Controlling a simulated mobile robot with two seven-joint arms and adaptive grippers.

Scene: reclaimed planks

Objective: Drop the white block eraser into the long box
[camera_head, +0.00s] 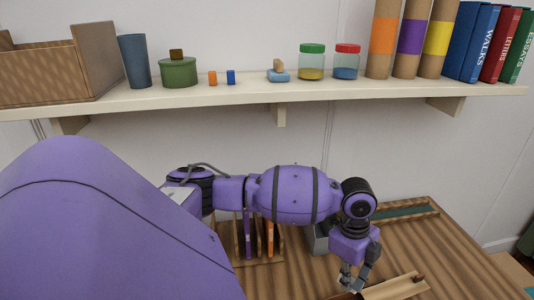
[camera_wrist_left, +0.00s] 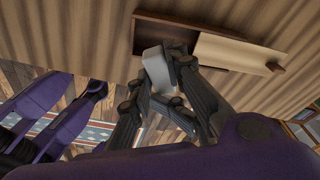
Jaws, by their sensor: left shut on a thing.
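My left gripper (camera_head: 352,280) hangs over the front of the wooden desk in the head view, pointing down. In the left wrist view the left gripper (camera_wrist_left: 162,78) is shut on the white block eraser (camera_wrist_left: 155,65), which sticks out past the fingertips. The long box (camera_wrist_left: 180,30) lies on the desk beyond the eraser, with a dark open part and a pale lid (camera_wrist_left: 235,53) over the rest. The eraser appears near the open part, apart from it. In the head view the lid (camera_head: 396,288) shows beside the gripper. My right gripper is not in view.
A wooden rack (camera_head: 270,255) with upright slats stands behind my left arm, and a grey block (camera_head: 318,238) is beside it. A long tray (camera_head: 405,212) lies at the back of the desk. A shelf (camera_head: 215,94) with jars and books runs above. The desk's right side is clear.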

